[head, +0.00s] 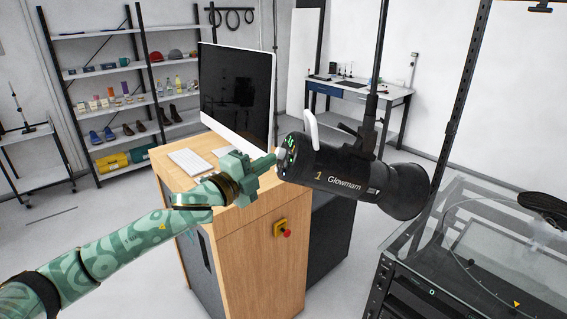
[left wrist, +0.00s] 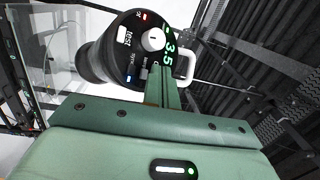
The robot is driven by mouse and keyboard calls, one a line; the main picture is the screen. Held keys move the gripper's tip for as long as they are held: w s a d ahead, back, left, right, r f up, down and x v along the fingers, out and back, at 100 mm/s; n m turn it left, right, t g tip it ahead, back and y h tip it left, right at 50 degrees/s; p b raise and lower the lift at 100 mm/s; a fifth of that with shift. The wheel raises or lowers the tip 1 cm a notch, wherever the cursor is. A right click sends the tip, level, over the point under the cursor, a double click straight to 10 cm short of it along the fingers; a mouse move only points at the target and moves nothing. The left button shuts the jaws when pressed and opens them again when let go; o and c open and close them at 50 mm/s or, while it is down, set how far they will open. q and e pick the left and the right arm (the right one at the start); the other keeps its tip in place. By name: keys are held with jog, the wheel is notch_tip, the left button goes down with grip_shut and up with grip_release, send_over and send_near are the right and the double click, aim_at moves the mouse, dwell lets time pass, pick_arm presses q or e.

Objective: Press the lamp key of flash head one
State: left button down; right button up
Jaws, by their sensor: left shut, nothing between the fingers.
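Flash head one (head: 335,165) is a black cylinder marked with a yellow 1 and "Glowmam", hanging from a dark pole. Its rear panel (left wrist: 135,45) faces my left gripper and shows a green "3.5" readout, a white knob, a "test" key, small keys and red and blue lights. My left gripper (head: 273,158) is green, shut and empty, with its tips right at the rear panel. In the left wrist view the shut fingers (left wrist: 163,80) cover the panel's lower right part. The lamp key cannot be clearly made out, and contact cannot be told. My right gripper is not in view.
A glass-topped turntable (head: 480,235) with a dark upright post is at right. Shelves (head: 110,70) stand at the back left.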

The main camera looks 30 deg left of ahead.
pick_arm(q)
jog(key=shift+s+a+r+p, duration=0.15)
jog(key=shift+s+a+r, duration=0.25)
jog(key=shift+s+a, duration=0.25)
jog(key=shift+s+a+r+p, duration=0.15)
jog(key=shift+s+a+r, duration=0.25)
jog(key=shift+a, duration=0.4)
jog(key=shift+s+a+r+p, duration=0.15)
jog(key=shift+s+a+r, duration=0.2)
jog(key=shift+s+a, duration=0.3)
jog(key=shift+w+a, duration=0.1)
dwell(1.0)
